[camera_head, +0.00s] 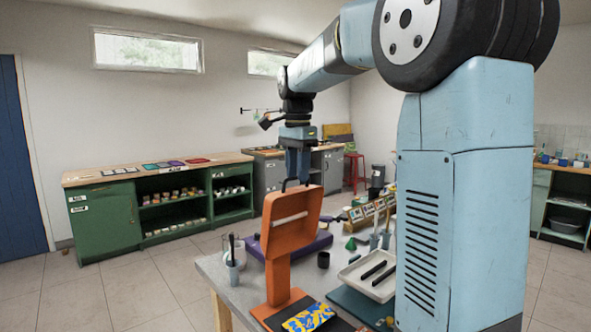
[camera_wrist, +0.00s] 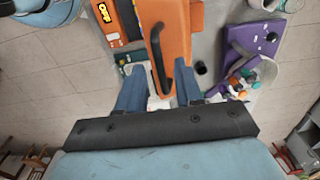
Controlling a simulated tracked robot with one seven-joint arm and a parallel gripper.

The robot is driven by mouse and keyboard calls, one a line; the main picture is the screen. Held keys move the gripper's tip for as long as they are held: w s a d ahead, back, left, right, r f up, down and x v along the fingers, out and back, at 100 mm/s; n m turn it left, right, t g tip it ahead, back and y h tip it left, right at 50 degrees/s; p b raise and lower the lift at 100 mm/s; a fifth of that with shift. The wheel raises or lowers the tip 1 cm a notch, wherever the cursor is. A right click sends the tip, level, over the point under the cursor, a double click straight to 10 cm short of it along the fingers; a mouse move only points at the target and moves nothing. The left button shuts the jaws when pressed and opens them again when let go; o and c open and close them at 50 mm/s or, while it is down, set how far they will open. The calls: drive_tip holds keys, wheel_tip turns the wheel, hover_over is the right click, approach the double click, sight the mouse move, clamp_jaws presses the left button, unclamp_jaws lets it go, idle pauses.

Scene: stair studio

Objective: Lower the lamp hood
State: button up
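An orange lamp stands on the table, with its hood (camera_head: 292,238) tilted up and a pale tube (camera_head: 290,219) across its inner face. A black handle (camera_head: 284,185) shows at the hood's top edge. In the wrist view the orange hood (camera_wrist: 176,28) lies ahead, and the curved black handle (camera_wrist: 158,62) shows between my fingers. My gripper (camera_head: 297,178) points down just above the hood's top. In the wrist view my gripper (camera_wrist: 159,68) is open, its two blue fingers apart on either side of the handle, with gaps to both. Contact is not visible.
The grey table (camera_head: 216,266) holds a purple board (camera_head: 312,245), a small black cup (camera_head: 323,260), a white tray (camera_head: 369,276) with dark sticks, and a blue-yellow patterned piece (camera_head: 308,317) by the lamp base. A green cabinet (camera_head: 105,220) stands behind. Air around the hood's left is clear.

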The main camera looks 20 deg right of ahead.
clamp_jaws()
idle(0.3)
idle(1.1)
